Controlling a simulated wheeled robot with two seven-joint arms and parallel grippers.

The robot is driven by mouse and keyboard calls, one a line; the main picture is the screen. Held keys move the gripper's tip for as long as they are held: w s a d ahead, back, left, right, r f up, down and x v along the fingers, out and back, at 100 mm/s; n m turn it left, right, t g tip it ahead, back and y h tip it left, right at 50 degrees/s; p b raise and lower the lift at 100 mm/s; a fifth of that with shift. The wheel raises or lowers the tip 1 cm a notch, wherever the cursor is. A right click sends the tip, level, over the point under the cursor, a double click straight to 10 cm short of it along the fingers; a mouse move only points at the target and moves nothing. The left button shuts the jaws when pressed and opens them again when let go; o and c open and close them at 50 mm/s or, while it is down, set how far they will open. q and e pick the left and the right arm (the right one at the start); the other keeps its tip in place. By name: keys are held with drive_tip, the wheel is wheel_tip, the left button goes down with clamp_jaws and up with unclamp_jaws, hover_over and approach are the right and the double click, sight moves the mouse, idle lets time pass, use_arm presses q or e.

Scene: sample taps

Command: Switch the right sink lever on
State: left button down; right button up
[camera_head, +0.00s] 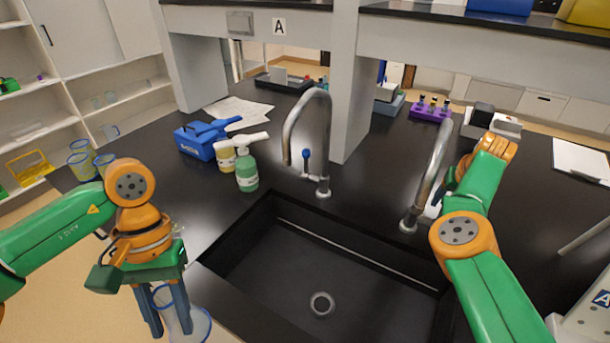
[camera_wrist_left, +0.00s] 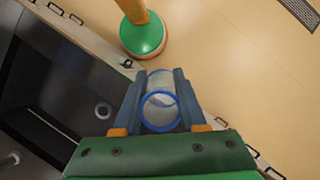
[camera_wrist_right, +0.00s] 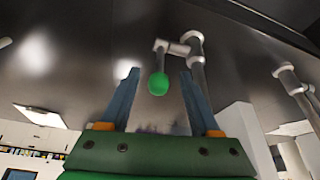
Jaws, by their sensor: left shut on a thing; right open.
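The right sink tap (camera_head: 433,178) stands at the sink's back right. Its lever, with a green ball end (camera_wrist_right: 158,85), shows in the right wrist view. My right gripper (camera_wrist_right: 160,76) is open, and the green end appears between its fingertips; I cannot tell how deep it is or whether they touch. In the head view my right arm hides that lever and gripper. My left gripper (camera_head: 169,318) is shut on a clear blue-rimmed beaker (camera_wrist_left: 160,108), in front of the counter at the left. The left tap (camera_head: 325,140) has a blue-ended lever (camera_head: 306,155).
The black sink (camera_head: 300,270) lies between my arms. A green-labelled bottle (camera_head: 246,170), a yellowish bottle (camera_head: 226,156) and a blue box (camera_head: 195,143) stand left of the left tap. A purple rack (camera_head: 430,112) is behind. A grey pillar (camera_head: 350,90) rises between the taps.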

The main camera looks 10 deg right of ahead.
drive_tip(key=x, duration=0.4)
drive_tip(key=shift+d+r, duration=0.1)
drive_tip(key=shift+d, duration=0.15)
drive_tip(key=shift+a, duration=0.1)
drive_tip(key=shift+w, duration=0.1)
drive_tip(key=shift+f, duration=0.2)
clamp_jaws()
idle(0.9)
